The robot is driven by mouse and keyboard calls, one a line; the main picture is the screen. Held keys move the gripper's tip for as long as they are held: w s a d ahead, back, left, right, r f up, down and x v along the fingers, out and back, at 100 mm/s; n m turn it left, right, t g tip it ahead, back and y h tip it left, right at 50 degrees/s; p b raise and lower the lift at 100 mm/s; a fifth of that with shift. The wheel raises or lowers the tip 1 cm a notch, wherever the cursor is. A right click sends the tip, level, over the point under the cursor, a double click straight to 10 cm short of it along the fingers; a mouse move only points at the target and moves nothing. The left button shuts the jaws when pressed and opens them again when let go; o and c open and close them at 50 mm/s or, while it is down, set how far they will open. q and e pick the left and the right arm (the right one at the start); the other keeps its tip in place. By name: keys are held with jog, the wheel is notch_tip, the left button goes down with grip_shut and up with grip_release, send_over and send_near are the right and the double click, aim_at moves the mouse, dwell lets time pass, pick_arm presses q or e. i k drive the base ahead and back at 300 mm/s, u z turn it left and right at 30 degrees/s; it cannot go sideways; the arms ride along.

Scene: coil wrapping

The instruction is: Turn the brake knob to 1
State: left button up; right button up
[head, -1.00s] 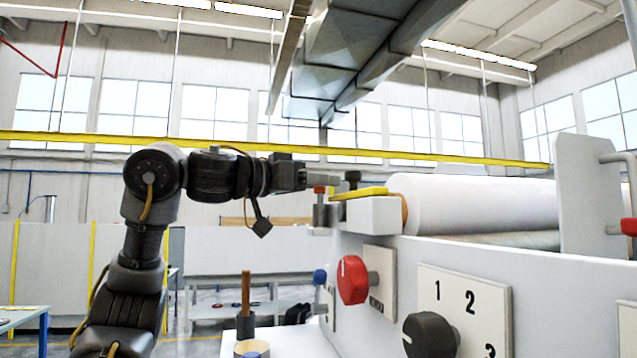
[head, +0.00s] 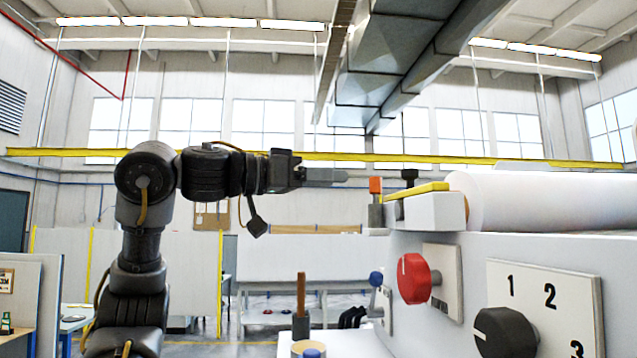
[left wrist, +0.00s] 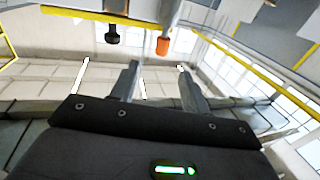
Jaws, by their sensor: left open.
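The black knob (head: 505,333) sits on a white dial plate (head: 588,290) on the machine's front, at the lower right of the head view. The numbers 1, 2 and 3 show around it. Its white mark points left, not at the 1; the knob's lower part is cut off by the picture's edge. My left gripper (head: 326,176) is open and empty, in the air left of the machine and higher than the knob. The left wrist view shows its two fingers (left wrist: 158,75) apart with nothing between them. My right gripper is not in view.
A red knob (head: 413,278) on its own plate is left of the dial. An orange-topped post (head: 376,188) and a yellow bar (head: 418,190) stand near the fingertips. A white roll (head: 540,202) lies on the machine. A brown stick (head: 301,295) stands below the gripper.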

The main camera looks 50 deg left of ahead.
aim_at(500, 332)
jog(key=k, duration=2)
